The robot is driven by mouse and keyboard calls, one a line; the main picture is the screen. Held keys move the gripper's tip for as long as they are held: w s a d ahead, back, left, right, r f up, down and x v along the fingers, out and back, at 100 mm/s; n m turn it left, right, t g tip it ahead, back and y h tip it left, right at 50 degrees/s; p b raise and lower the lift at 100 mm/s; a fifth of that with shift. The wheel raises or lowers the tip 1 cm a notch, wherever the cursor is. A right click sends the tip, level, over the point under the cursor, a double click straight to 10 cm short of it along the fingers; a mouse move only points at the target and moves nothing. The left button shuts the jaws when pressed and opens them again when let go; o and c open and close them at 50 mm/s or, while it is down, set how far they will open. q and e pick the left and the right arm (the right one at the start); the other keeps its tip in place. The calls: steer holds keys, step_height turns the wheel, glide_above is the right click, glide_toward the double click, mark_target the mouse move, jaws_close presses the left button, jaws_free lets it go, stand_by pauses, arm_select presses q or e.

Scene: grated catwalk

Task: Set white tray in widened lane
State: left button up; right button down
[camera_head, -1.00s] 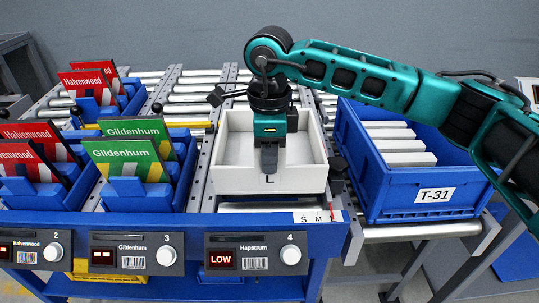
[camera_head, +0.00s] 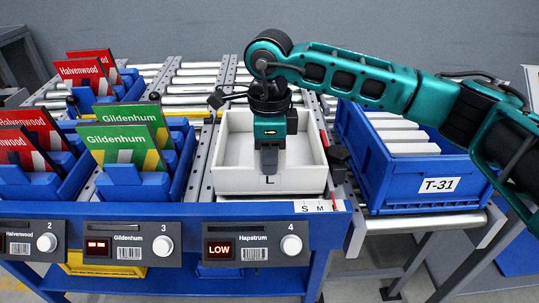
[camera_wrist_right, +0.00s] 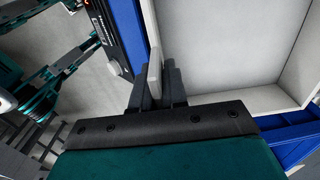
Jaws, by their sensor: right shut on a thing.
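The white tray (camera_head: 222,172), empty and marked "L" on its front, is level in or just above the lane labelled Hapstrum, behind the "LOW" display (camera_head: 221,249). My right gripper (camera_head: 269,163) comes down from above and is shut on the tray's front wall. In the right wrist view the fingers (camera_wrist_right: 157,88) clasp this wall, with the tray's inside (camera_wrist_right: 225,45) to the right. I cannot tell whether the tray rests fully on the rollers. My left gripper is not in view.
A blue crate marked T-31 (camera_head: 392,201) with white slabs stands close on the right. Blue holders with green Gildenhum cards (camera_head: 126,140) and red Halvenwood cards (camera_head: 85,72) stand on the left. An S-M-L scale (camera_head: 320,206) is on the front rail. Bare rollers lie behind the tray.

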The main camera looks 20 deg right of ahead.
steer(key=shift+f+b, duration=0.4)
steer(key=shift+f, duration=0.15)
steer(key=shift+r, duration=0.1)
steer(key=c, duration=1.1)
jaws_free()
steer(key=shift+o, duration=0.3)
steer(key=o, duration=0.4)
steer(key=shift+c, duration=0.2)
steer(key=shift+r+p, duration=2.65)
steer(key=shift+r, duration=1.4)
